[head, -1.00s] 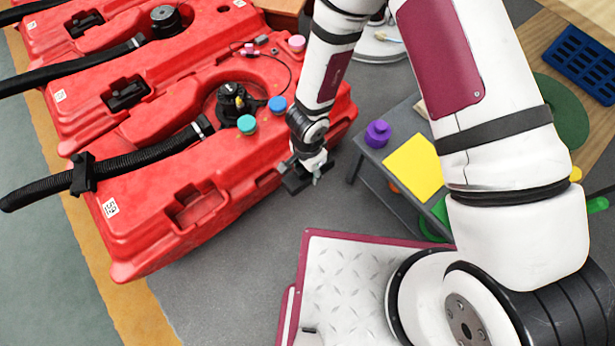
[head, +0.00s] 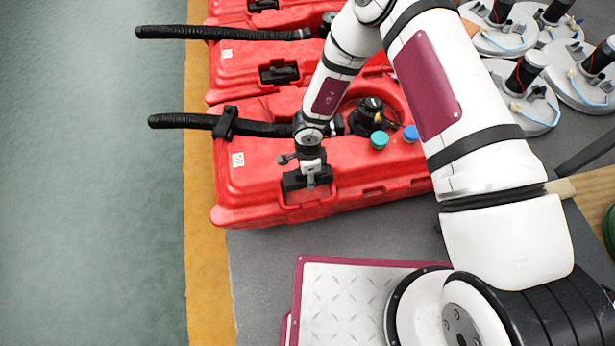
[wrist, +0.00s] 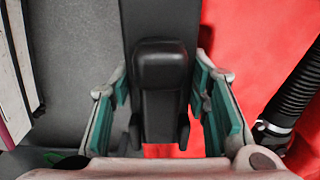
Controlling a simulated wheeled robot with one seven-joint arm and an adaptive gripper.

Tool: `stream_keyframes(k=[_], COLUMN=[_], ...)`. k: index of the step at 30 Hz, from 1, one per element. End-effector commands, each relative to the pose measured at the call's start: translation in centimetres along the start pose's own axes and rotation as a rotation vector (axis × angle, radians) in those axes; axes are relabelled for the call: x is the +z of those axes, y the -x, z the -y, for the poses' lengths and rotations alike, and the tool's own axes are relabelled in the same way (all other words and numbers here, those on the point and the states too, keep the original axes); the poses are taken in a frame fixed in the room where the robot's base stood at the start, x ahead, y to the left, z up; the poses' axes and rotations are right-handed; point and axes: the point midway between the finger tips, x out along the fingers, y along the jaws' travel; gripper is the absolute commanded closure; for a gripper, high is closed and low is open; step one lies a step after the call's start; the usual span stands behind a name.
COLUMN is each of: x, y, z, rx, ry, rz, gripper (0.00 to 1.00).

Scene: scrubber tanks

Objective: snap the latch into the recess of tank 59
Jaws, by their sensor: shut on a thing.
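Tank 59 (head: 250,190) is the nearest red tank, with a white number label at its left end. My gripper (head: 311,174) is over the near side of this tank. It is shut on the black latch (head: 294,181). In the wrist view the latch (wrist: 160,95) sits between the teal pads of my gripper (wrist: 165,110). The recess (head: 305,196) of tank 59 is a red pocket under the latch, partly hidden by it and my gripper. I cannot tell whether the latch touches the recess.
A black hose (head: 190,122) with a clamp (head: 226,122) runs along the tank behind my gripper. A black cap fitting (head: 370,114), a teal cap (head: 379,140) and a blue cap (head: 411,133) are to the right. Another tank's recess holds a black latch (head: 280,73).

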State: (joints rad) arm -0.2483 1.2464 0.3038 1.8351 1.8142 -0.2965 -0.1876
Motion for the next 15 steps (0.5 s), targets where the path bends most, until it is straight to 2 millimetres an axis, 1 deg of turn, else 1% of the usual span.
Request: stream_keyframes(k=[8,15], x=[-0.1,0.0], y=[-1.1,-3.0], z=[0.1,0.1], rx=[0.0,0.0], ry=[-0.001,0.0], rz=[-0.001,0.0], gripper=[1.0,1.0])
